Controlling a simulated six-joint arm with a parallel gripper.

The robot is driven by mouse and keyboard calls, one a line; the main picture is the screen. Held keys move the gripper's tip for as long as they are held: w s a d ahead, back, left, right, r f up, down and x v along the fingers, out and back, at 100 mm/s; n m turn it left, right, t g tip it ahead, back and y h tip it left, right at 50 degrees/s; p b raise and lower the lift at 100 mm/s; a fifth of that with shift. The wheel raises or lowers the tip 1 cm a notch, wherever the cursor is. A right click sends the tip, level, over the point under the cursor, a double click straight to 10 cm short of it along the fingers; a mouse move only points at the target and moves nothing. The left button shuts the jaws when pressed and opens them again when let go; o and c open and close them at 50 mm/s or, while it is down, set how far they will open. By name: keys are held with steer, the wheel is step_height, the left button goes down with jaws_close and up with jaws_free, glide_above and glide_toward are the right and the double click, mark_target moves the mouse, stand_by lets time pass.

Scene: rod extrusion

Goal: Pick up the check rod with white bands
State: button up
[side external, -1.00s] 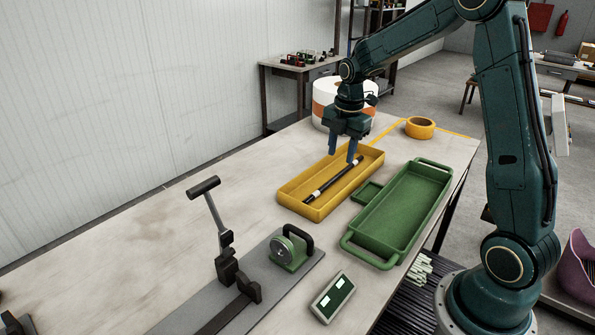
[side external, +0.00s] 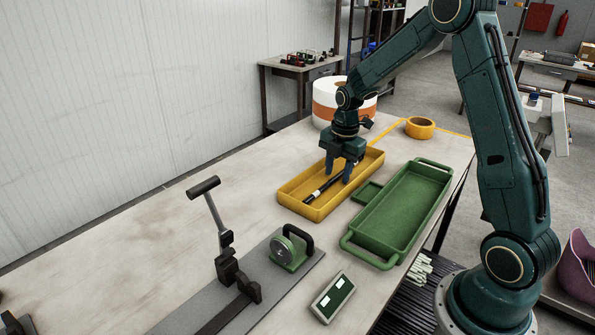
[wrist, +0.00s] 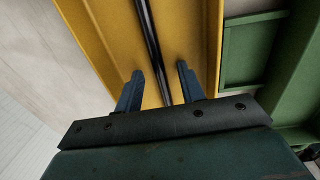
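The black check rod with white bands (side external: 321,191) lies lengthwise in the yellow tray (side external: 299,210). In the side view one white band shows near its front end, and its far part is hidden by my gripper. My gripper (side external: 338,176) is low over the tray, pointing down, with its fingers spread. In the wrist view the rod (wrist: 151,45) runs between the two blue fingers of my gripper (wrist: 158,82). A gap shows on each side of the rod, so the gripper is open and not holding it. I cannot tell whether the fingertips touch the tray floor.
An empty green tray (side external: 416,165) with handles stands right of the yellow tray. A dial gauge (side external: 291,249) and a lever clamp (side external: 226,262) stand in front. A yellow tape roll (side external: 420,128) and a white-orange drum (side external: 330,103) are behind.

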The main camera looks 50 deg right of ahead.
mark_target(337, 175)
stand_by(0.5)
jaws_close()
step_height(337, 175, up, 20)
stand_by(0.9)
steer(key=shift+f, duration=0.1)
stand_by(0.4)
